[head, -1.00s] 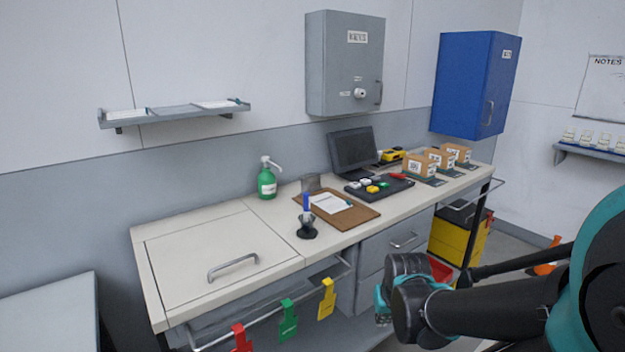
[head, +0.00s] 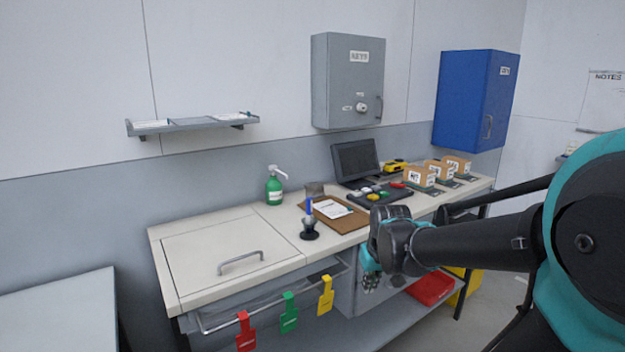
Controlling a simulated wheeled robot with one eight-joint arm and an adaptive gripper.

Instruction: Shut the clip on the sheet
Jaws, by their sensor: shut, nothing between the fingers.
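A brown clipboard (head: 354,222) lies flat on the worktop, with a white sheet (head: 331,209) on it. The clip is too small to make out, so I cannot tell whether it is open or shut. My gripper (head: 370,281) hangs in front of the bench's front edge, to the right of and nearer than the clipboard. It points down, is apart from the board and holds nothing. Its fingers are small in the view and look closed together.
A pen holder with a blue pen (head: 309,228) stands just left of the clipboard. A green pump bottle (head: 274,188), a monitor (head: 355,160), a dark tray (head: 380,195) and cardboard boxes (head: 419,177) stand behind. Coloured tags (head: 289,313) hang from the front rail. The left worktop is clear.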

